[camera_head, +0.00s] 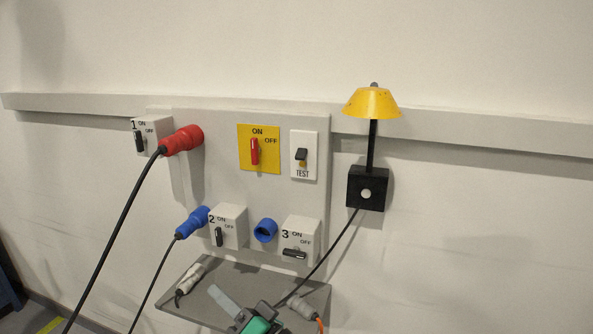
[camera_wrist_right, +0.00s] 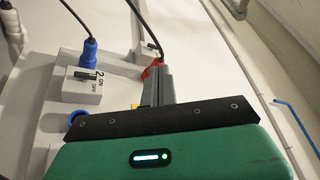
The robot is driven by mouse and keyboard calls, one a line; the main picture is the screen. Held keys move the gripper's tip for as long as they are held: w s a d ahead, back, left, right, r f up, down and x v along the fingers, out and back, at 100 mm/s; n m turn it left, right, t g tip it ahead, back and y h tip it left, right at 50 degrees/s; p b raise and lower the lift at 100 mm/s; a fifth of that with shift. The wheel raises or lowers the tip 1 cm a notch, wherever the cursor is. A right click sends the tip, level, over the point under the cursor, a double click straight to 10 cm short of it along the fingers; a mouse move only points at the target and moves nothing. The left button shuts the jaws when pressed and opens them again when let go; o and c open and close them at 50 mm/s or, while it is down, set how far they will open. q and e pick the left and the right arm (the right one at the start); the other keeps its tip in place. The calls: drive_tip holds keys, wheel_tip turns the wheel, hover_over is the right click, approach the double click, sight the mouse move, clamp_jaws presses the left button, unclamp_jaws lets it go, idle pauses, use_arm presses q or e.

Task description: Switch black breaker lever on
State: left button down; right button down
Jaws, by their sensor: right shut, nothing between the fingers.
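Several black levers show in the head view, and I cannot tell which one the task means. The black lever on box 3 (camera_head: 294,254) lies level, toward its OFF side. The levers on box 1 (camera_head: 139,141) and box 2 (camera_head: 219,236) stand upright, by ON. A black toggle (camera_head: 301,154) sits on the TEST plate. My right gripper (camera_head: 222,296) is shut and empty, low in front of the shelf and below box 2. In the right wrist view its shut fingers (camera_wrist_right: 158,82) appear beside box 2 (camera_wrist_right: 83,85), touching no lever that I can see. My left gripper is out of view.
A red lever (camera_head: 254,151) stands upright on a yellow plate. A red plug (camera_head: 182,139), a blue plug (camera_head: 192,222) and their black cables hang at the left. A grey shelf (camera_head: 240,276) juts out below the panel. A yellow lamp (camera_head: 371,104) stands right of it.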

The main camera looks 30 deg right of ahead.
drive_tip(key=w+d+r+m+t+h, duration=0.25)
drive_tip(key=d+r+m+h, duration=0.35)
drive_tip(key=m+h, duration=0.4)
drive_tip(key=w+d+r+m+t+h, duration=0.1)
drive_tip(key=d+r+m+t+h, duration=0.25)
drive_tip(key=r+m+h, duration=0.7)
drive_tip(key=w+d+f+m+g+h, duration=0.3)
drive_tip(key=d+m+g, duration=0.4)
drive_tip(key=m+g, duration=0.6)
drive_tip(key=shift+w+d+f+m, duration=0.45)
drive_tip(key=shift+w+m, duration=0.6)
drive_tip(key=shift+m, duration=2.3)
drive_tip(key=shift+g, duration=0.3)
